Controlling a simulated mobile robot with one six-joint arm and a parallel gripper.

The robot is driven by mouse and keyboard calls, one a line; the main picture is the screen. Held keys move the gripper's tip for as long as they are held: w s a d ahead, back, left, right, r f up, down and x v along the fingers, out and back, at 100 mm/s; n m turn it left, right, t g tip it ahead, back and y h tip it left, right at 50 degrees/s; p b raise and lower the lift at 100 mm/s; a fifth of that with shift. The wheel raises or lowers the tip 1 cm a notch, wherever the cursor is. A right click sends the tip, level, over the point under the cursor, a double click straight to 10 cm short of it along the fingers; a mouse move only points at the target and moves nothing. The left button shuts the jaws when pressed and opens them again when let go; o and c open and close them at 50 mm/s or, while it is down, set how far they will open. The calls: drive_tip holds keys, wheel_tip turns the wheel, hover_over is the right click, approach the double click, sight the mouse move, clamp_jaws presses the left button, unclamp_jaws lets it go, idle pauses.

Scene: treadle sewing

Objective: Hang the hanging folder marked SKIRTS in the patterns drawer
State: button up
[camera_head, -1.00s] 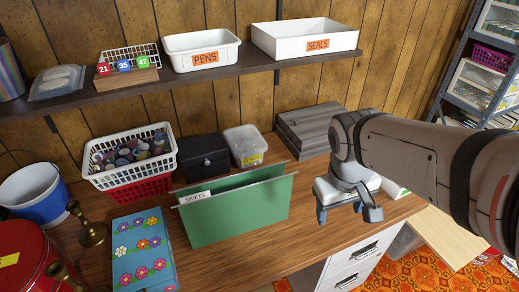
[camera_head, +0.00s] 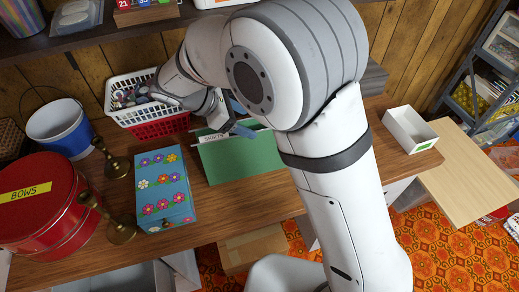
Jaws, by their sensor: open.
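The green hanging folder (camera_head: 240,160) stands upright on the wooden desk, with its white tab marked SKIRTS (camera_head: 213,138) at the upper left. My arm hides its right part. My gripper (camera_head: 239,119) is open at the folder's top edge, close to the tab. Its blue fingertips show there, but I cannot tell whether they touch the folder or straddle its rail. No drawer marked for patterns can be made out. A pale grey open compartment (camera_head: 112,277) shows below the desk's front edge at lower left, with no label visible.
A flowered blue box (camera_head: 165,190), brass candlesticks (camera_head: 114,160) and a red BOWS tin (camera_head: 42,205) stand left of the folder. A basket (camera_head: 150,118) stands behind. A white open box (camera_head: 409,130) is at the desk's right end. A cardboard box (camera_head: 251,247) is below.

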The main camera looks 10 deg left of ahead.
sight(254, 146)
drive_tip(key=x, duration=0.6)
drive_tip(key=shift+s+p, duration=0.1)
drive_tip(key=shift+p, duration=0.2)
drive_tip(key=c, duration=1.3)
